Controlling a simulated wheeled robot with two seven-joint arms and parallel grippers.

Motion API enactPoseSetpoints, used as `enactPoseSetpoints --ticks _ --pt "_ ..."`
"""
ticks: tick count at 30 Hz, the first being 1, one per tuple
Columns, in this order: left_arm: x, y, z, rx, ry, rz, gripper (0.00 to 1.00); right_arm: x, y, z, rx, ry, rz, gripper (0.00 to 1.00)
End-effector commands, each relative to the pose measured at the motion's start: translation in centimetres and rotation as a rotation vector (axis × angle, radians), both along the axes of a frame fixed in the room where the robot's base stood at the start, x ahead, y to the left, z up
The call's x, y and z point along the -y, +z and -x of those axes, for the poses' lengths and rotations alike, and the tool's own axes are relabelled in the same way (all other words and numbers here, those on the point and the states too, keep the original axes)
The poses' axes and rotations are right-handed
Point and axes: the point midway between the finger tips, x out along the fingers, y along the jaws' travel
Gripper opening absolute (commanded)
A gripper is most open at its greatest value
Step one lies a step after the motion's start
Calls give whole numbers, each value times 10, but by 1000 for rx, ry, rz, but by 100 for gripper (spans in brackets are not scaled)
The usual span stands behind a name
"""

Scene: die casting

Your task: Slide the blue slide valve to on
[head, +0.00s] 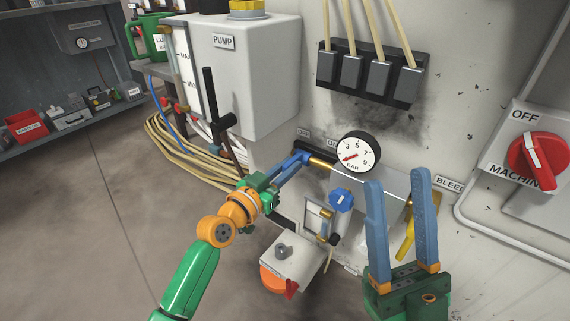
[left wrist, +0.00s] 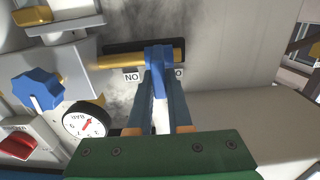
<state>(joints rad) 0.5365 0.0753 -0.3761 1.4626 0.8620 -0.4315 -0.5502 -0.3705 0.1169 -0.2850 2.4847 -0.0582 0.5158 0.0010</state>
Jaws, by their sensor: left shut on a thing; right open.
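The blue slide valve (left wrist: 158,57) sits on a brass rod (left wrist: 112,60) in the left wrist view, between the ON label (left wrist: 131,77) and the partly hidden OFF label (left wrist: 178,72). My left gripper (left wrist: 160,78) is shut on it, one finger on each side. In the head view, my left gripper (head: 301,157) is at the left end of the brass rod (head: 320,163), below the OFF label (head: 303,133) and the ON label (head: 333,143). The fingers largely hide the valve there. My right gripper (head: 398,178) is open and empty in front of the machine, to the right.
A pressure gauge (head: 358,153) is just right of the left gripper. A blue knob (head: 341,199) is below it. A yellow lever (head: 406,242) hangs behind the right gripper. A red rotary switch (head: 538,161) is at the far right. The pump box (head: 250,75) and loose hoses (head: 175,140) are left.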

Motion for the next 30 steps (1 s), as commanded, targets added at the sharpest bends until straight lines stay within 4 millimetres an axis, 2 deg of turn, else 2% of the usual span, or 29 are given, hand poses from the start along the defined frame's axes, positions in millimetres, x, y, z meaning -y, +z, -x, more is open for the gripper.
enactPoseSetpoints --ticks 6,12,15,19,29,30 --pt "14 0 10 -6 -1 -2 0 -5 -35 -51 -335 -32 83 50" --pt "26 0 19 -5 -2 -3 0 -5 -84 -81 -637 -59 155 50" --pt "30 0 22 -6 -2 -2 0 -3 -106 -88 -751 -70 182 50" --pt "33 -1 25 -3 -2 -2 0 -2 -123 -92 -835 -75 202 50" --pt "35 -2 26 -6 -6 -2 0 -2 -128 -92 -857 -78 207 50" --pt "35 -2 26 -6 -6 -2 20 -2 -128 -92 -856 -77 206 50"
